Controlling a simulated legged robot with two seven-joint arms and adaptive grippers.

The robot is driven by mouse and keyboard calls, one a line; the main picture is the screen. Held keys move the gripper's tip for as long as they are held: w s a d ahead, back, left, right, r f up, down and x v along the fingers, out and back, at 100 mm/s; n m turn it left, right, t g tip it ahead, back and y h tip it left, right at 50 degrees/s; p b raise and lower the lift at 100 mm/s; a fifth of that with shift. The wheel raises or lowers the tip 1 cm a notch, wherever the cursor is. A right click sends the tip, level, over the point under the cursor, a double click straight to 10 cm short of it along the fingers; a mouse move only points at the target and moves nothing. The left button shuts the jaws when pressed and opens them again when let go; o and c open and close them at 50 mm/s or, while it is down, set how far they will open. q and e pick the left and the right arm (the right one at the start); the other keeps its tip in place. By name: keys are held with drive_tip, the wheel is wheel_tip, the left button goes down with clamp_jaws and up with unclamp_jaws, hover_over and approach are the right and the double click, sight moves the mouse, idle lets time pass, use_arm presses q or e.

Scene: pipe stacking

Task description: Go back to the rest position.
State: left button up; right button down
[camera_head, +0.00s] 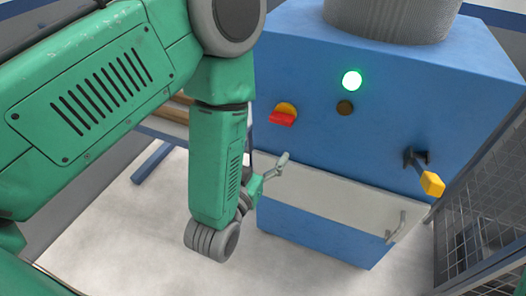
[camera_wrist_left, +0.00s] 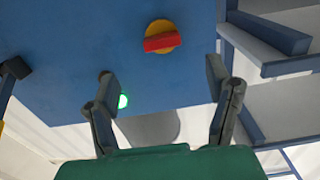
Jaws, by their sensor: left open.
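My left arm comes in from the left in the head view. Its green forearm hangs down, and the left gripper (camera_head: 276,168) shows small and partly hidden behind it, in front of the blue machine (camera_head: 410,95). In the left wrist view the two dark fingers of the left gripper (camera_wrist_left: 160,76) stand well apart with nothing between them. The machine's blue face lies beyond the fingers, upside down in that view. My right gripper is in neither view.
The machine has a red and yellow switch (camera_head: 284,115), a lit green lamp (camera_head: 351,81) and a yellow-ended lever (camera_head: 431,184). A grey ledge (camera_head: 345,203) with a handle (camera_head: 396,228) juts out below. Wire mesh fencing (camera_head: 485,210) stands at the right. A blue-framed bench (camera_head: 152,162) is partly hidden.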

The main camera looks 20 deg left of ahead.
use_arm(q)
drive_tip(key=shift+f, duration=0.1)
drive_tip(key=s+a+f+g+p, duration=0.1)
drive_tip(key=s+a+f+g, duration=0.3)
drive_tip(key=s+f+g, duration=0.35)
drive_tip(key=s+a+f+g, duration=0.5)
drive_tip(key=s+f+g, duration=0.1)
drive_tip(key=s+f, duration=0.25)
drive_tip(key=s+a+f+g, duration=0.2)
drive_tip(key=s+g, duration=0.2)
drive_tip(key=s, duration=0.5)
drive_tip(key=shift+y, duration=0.3)
drive_tip(key=shift+a+f, duration=0.1)
